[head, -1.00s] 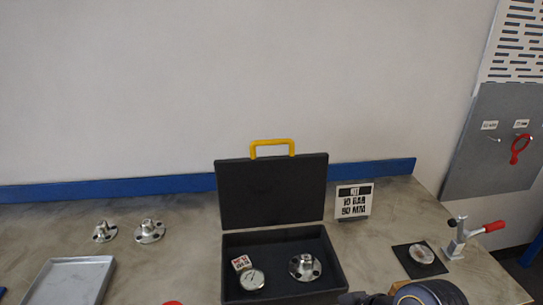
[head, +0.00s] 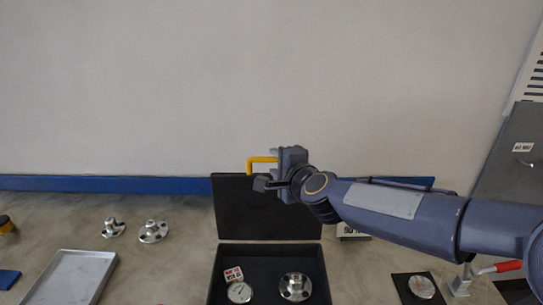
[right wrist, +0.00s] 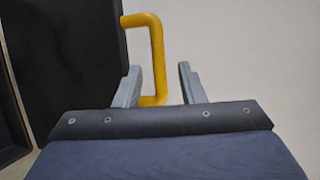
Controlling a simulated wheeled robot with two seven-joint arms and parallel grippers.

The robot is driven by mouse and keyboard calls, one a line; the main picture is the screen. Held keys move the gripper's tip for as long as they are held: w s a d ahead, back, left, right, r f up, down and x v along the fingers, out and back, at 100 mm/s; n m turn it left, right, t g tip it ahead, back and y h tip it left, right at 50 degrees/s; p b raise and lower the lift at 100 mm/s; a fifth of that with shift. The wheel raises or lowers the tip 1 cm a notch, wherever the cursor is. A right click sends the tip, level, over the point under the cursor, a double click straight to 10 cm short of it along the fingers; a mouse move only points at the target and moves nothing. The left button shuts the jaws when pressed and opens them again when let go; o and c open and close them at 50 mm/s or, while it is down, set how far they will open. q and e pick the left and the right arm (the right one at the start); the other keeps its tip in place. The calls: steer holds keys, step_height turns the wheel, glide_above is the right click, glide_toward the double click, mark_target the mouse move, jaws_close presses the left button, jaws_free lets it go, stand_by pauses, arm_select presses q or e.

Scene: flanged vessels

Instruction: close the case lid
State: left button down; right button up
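The dark case (head: 216,285) sits on the bench with its lid (head: 240,222) standing open, roughly upright. The lid's yellow handle (head: 250,166) is on its top edge. My right gripper (head: 272,168) is at the handle's right part, in front of the wall. In the right wrist view the yellow handle (right wrist: 158,60) reaches in between the two grey fingers of the gripper (right wrist: 160,88). The fingers stand apart, with a visible gap on the right side of the handle. My left gripper is not in view.
Inside the case are a flange (head: 295,287), a gauge (head: 239,293) and a small label block (head: 233,274). A sign (head: 352,232) is partly hidden behind my right arm. A metal tray (head: 70,278) and two flanges (head: 153,232) are to the left. A red-handled clamp (head: 462,284) stands right.

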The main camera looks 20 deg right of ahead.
mark_target(272, 161)
steer(key=x, duration=0.6)
jaws_close()
